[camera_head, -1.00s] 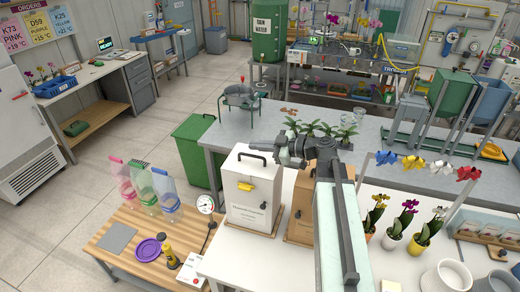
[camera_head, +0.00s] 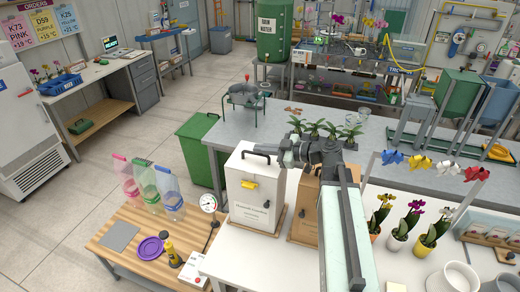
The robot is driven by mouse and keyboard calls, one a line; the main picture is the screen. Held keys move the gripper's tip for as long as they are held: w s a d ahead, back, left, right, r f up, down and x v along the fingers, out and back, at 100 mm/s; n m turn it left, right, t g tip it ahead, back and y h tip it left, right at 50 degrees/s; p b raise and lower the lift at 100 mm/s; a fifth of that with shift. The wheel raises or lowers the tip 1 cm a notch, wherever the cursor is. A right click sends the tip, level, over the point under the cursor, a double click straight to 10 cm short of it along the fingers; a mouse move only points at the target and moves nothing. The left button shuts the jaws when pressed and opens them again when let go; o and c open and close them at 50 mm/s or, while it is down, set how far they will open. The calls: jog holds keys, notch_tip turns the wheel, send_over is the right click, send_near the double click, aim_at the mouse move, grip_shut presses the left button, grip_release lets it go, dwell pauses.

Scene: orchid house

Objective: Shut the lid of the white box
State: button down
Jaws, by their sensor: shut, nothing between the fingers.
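The white box (camera_head: 254,204) stands upright at the left end of the white table, left of my arm. It has a yellow latch on its front, printed lettering below that, and a black handle on top. Its lid (camera_head: 246,156) looks roughly level on top; I cannot tell whether it is fully down. My gripper (camera_head: 284,155) is shut and empty. It points left, at the right side of the box top, and covers part of that edge. I cannot tell whether it touches the box.
A brown box (camera_head: 305,205) stands right beside the white box, partly behind my arm. Potted orchids (camera_head: 404,223) stand at right.

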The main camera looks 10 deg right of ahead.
jog(key=s+d+r+p, duration=0.5)
jog(key=s+d, duration=0.1)
jog(key=s, duration=0.2)
jog(key=shift+d, duration=0.25)
